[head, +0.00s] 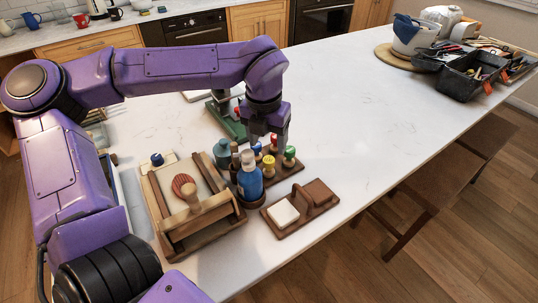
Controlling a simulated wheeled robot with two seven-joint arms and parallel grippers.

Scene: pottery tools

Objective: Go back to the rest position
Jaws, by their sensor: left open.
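My left arm comes in from the left and bends over the white counter. Its gripper (268,138) points down, open, above the back of a group of pottery tools. Below and around it stand small stamps with coloured tops, one green (290,152) and one yellow (268,163), on a wooden base. A blue bottle (249,178) stands just in front of the gripper. No object shows held between the fingers. My right gripper is not in view.
A wooden tray (165,226) with a round-headed tool stands left of the bottles. A wooden holder with a white block (283,214) lies at the front. A green stand (226,123) is behind. A dark toolbox (470,80) sits far right. The counter's middle right is clear.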

